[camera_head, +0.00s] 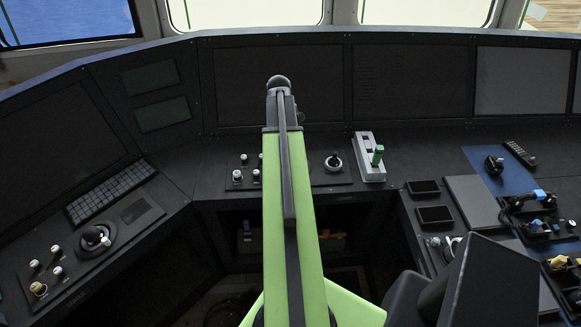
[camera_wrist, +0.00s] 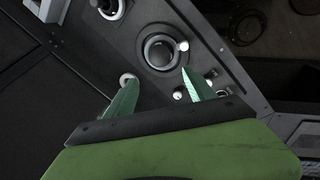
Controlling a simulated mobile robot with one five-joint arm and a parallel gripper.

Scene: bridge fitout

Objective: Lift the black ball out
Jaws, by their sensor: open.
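The black ball (camera_wrist: 159,51) sits in a round ring on a dark console panel in the wrist view. My gripper (camera_wrist: 159,76) shows there with two green fingers spread apart, nothing between them. Its fingertips point towards the ball's ring, on the near side of it. I cannot tell how high they are above the panel. In the head view my raised arm hides the ball and the gripper.
White knobs (camera_wrist: 183,46) stand close around the ring. A small joystick (camera_head: 334,161) and a pale box with a green lever (camera_head: 377,156) stand on the console to the right. Upright dark screens (camera_head: 262,85) close off the back.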

